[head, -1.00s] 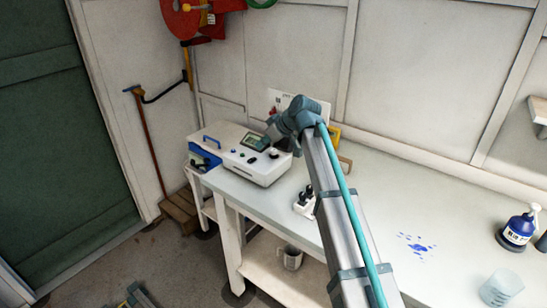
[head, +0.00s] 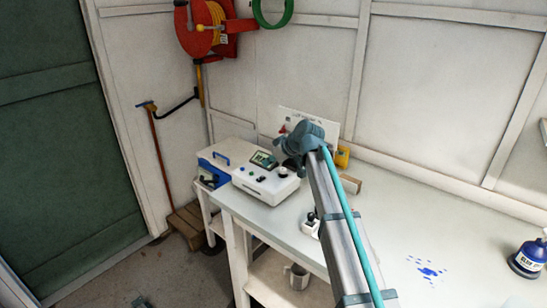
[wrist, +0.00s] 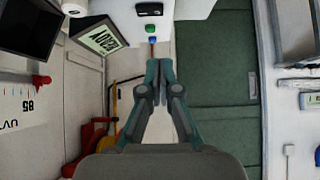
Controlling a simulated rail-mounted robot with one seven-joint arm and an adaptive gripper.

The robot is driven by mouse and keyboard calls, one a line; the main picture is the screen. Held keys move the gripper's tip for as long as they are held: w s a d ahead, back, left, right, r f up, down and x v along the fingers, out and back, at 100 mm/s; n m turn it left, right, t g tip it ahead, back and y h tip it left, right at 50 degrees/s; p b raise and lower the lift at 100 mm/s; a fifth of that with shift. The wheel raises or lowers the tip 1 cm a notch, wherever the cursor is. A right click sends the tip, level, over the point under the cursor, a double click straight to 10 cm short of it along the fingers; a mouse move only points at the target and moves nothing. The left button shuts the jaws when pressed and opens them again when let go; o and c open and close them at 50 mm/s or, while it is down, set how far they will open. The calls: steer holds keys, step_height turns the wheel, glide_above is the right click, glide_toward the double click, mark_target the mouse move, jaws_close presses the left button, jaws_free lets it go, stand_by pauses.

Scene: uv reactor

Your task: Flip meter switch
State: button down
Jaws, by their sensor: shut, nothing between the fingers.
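A white instrument box (head: 266,186) with a tilted display (head: 264,159) and a knob stands on the bench, left of my arm. I take it to be the meter. In the wrist view, the box's white panel (wrist: 136,20) is at the top, with a black switch-like part (wrist: 150,12), a green button (wrist: 151,29) and a blue button (wrist: 152,40). The display (wrist: 103,40) is left of them. My gripper (wrist: 160,62) is shut and empty, its tips just below the blue button in the picture; I cannot tell if they touch. In the head view my arm's end hides part of the scene.
A white mug (head: 298,277) is on the lower shelf. A red hose reel (head: 205,25) hangs on the wall.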

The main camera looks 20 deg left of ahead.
mark_target(262, 183)
steer(key=p+x, duration=0.1)
steer(key=x, duration=0.4)
steer(key=shift+a, duration=0.2)
steer(key=shift+d+f+p, duration=0.2)
steer(key=shift+f+p, duration=0.4)
steer(key=shift+f, duration=1.45)
